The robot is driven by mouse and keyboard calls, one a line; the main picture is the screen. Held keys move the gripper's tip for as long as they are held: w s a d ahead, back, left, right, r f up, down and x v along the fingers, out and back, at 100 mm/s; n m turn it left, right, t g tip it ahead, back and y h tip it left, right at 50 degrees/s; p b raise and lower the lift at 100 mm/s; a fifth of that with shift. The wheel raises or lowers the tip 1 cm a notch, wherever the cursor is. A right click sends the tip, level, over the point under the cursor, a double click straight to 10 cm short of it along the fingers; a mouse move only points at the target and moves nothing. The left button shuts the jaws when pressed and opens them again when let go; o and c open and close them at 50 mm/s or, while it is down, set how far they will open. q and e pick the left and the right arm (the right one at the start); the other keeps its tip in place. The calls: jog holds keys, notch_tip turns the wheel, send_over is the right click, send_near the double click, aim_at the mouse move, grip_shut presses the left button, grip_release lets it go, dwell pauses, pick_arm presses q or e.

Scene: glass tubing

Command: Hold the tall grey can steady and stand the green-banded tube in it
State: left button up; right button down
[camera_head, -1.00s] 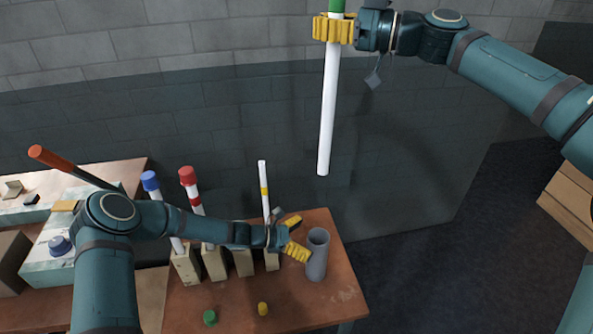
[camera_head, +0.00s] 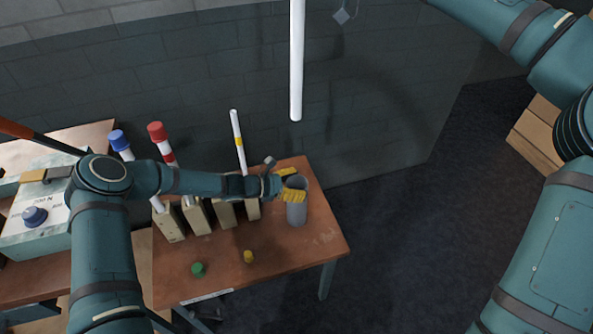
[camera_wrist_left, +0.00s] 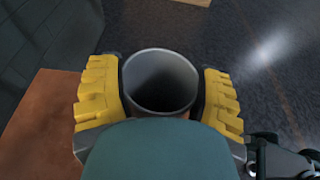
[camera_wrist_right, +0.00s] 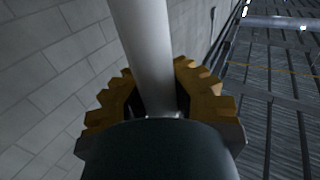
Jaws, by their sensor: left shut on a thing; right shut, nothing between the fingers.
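The tall grey can (camera_head: 297,212) stands upright at the table's right back part. My left gripper (camera_head: 291,187) is shut around its upper part; in the left wrist view the yellow fingers press both sides of the open, dark-mouthed can (camera_wrist_left: 160,82). The tube's green band is out of sight now.
Several tan blocks (camera_head: 223,213) stand left of the can, holding tubes with blue (camera_head: 119,140), red (camera_head: 157,131) and yellow (camera_head: 239,142) marks. Small green (camera_head: 198,269) and yellow (camera_head: 248,256) caps lie near the front. The brick wall is behind the table.

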jog(key=shift+f, duration=0.1)
notch_tip(320, 180, down, 41)
dwell(2.6)
jog(key=shift+a+f, duration=0.1)
jog(key=shift+f, duration=0.9)
dwell(0.5)
jog(key=c, duration=1.1)
grip_release()
jog(key=shift+o, duration=0.2)
jog(key=v, duration=1.2)
